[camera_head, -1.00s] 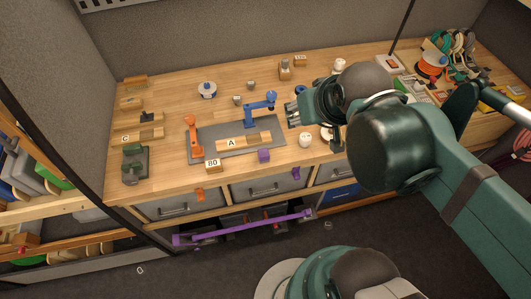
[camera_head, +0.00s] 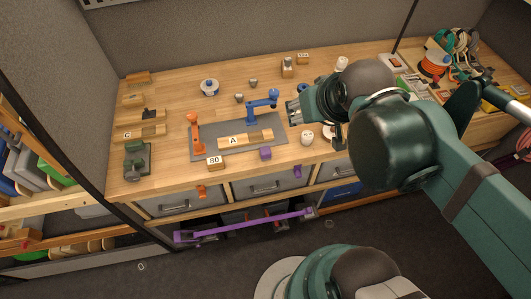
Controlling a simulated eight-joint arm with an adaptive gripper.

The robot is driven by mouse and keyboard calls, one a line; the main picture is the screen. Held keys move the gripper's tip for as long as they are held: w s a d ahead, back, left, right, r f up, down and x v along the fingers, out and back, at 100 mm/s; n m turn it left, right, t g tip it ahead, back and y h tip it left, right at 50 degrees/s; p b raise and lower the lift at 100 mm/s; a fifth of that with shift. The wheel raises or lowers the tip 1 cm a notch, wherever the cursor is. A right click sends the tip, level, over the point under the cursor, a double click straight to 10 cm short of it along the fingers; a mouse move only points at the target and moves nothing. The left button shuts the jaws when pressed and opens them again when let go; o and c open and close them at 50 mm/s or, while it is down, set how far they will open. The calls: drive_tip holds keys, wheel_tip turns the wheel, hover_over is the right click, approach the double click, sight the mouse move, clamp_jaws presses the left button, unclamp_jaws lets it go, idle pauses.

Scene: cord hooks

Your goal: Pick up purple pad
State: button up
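A small purple block (camera_head: 265,153), which looks like the purple pad, sits at the front edge of the bench, just in front of the grey mat. My gripper (camera_head: 294,111) is above the bench, up and to the right of the purple block and apart from it in the picture. The fingers are small and dark, so their opening is unclear. I see nothing held in them, but my arm hides part of the gripper.
A block marked 80 (camera_head: 214,161) stands left of the purple block. A white jar (camera_head: 307,137) stands right. A long purple bar (camera_head: 245,225) lies below the drawers.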

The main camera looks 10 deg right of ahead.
drive_tip(key=shift+w+f+n, duration=0.65)
drive_tip(key=shift+w+n, duration=0.1)
drive_tip(key=shift+n, duration=0.05)
drive_tip(key=n+g+b, duration=0.2)
drive_tip(key=n+g, duration=0.5)
drive_tip(key=n, duration=0.8)
hover_over(265, 150)
drive_tip(key=d, duration=0.1)
wheel_tip(265, 150, down, 19)
drive_tip(key=shift+a+f+n, duration=0.25)
drive_tip(key=shift+f+n, duration=0.35)
drive_tip(key=shift+f, duration=0.25)
drive_tip(key=shift+f, duration=0.1)
drive_tip(key=shift+f+b, duration=0.35)
drive_tip(key=shift+f, duration=0.85)
drive_tip(key=shift+f, duration=0.1)
drive_tip(key=shift+a+f, duration=0.15)
drive_tip(key=shift+f, duration=2.35)
